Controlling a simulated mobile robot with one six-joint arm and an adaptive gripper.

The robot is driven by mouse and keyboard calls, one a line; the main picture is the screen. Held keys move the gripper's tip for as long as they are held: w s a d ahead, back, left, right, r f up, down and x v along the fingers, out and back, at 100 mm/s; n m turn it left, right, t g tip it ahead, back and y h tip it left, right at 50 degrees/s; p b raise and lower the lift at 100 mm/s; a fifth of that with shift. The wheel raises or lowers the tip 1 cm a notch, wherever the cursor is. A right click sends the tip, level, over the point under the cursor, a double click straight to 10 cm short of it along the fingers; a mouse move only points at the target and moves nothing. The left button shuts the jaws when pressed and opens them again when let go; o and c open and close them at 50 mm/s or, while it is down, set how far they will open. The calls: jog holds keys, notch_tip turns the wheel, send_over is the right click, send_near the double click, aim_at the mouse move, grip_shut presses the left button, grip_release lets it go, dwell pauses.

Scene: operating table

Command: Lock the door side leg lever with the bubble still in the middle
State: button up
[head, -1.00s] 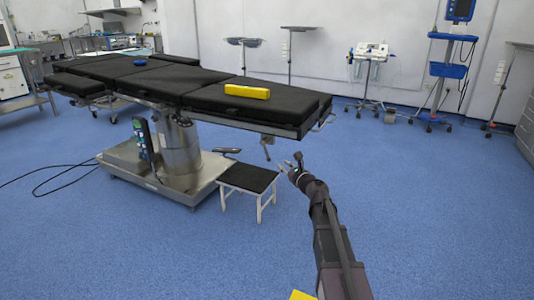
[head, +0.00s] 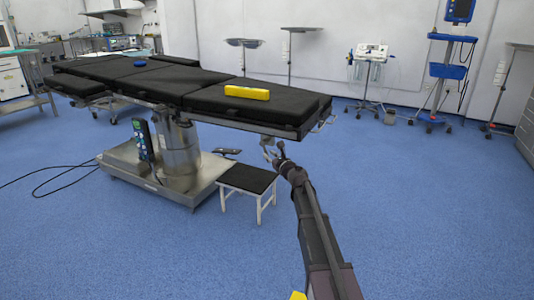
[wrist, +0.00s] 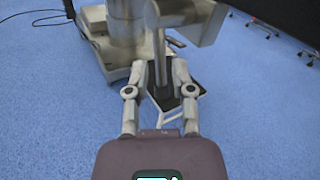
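The black operating table (head: 205,80) has a yellow spirit level (head: 247,92) lying on its leg end; its bubble is too small to read. A grey metal lever (head: 265,141) hangs under the leg section in the head view. In the wrist view the lever (wrist: 160,60) hangs from a metal block, with its shaft between my two fingers. My gripper (head: 270,154) is just below the leg section's edge. Its fingers (wrist: 160,76) stand apart on either side of the lever, and I cannot tell whether either one touches it.
A black-topped step stool (head: 246,178) stands below and left of my gripper. The table's steel base (head: 165,177) and column (head: 180,145) are behind it. A blue puck-like object (head: 140,62) lies on the table.

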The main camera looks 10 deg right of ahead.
aim_at(266, 152)
jog(key=shift+x, duration=1.75)
grip_shut()
jog(key=shift+d, duration=0.3)
jog(key=shift+a, duration=0.15)
